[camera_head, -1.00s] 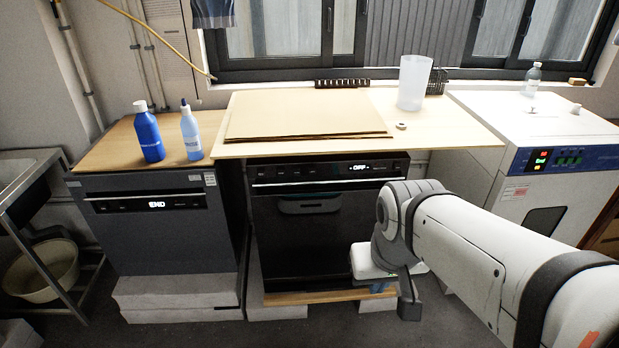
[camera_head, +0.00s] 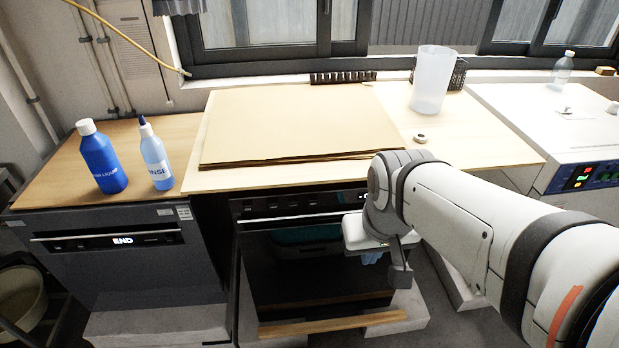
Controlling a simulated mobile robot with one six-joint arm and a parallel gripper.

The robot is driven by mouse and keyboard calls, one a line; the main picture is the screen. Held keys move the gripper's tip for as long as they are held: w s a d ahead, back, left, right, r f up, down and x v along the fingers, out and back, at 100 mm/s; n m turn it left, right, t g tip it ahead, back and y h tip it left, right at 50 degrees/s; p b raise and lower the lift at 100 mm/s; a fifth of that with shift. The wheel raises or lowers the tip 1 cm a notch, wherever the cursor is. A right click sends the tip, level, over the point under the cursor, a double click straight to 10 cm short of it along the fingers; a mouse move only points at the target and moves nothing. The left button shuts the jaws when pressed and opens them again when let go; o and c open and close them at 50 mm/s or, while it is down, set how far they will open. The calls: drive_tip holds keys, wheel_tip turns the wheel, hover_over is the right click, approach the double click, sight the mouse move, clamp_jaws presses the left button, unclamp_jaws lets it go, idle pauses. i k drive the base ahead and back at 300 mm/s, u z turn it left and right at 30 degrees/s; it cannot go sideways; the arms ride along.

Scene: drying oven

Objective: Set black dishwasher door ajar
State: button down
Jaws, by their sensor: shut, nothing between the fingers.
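The black dishwasher (camera_head: 262,206) stands under the light wooden worktop in the middle. Its glossy door (camera_head: 310,290) has a pale bar along the top and a bluish-teal patch below it, either a recess or a reflection. I cannot tell whether there is a gap at the door's top edge. My gripper (camera_head: 372,258) is in front of the door's upper right part, pointing down, shut and empty. My arm hides the right end of the panel. Contact with the door cannot be seen.
A grey dishwasher (camera_head: 120,265) showing "END" stands at left, with a blue bottle (camera_head: 102,165) and a light-blue rinse bottle (camera_head: 156,165) on top. Cardboard (camera_head: 290,125), a clear beaker (camera_head: 430,85) and a tape roll (camera_head: 420,139) lie on the worktop. A white oven (camera_head: 550,130) stands at right.

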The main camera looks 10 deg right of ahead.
sight(291, 257)
drive_tip(key=z, duration=1.2)
drive_tip(key=k, duration=1.1)
drive_tip(key=u, duration=1.1)
drive_tip(key=i, duration=1)
drive_tip(key=u, duration=0.05)
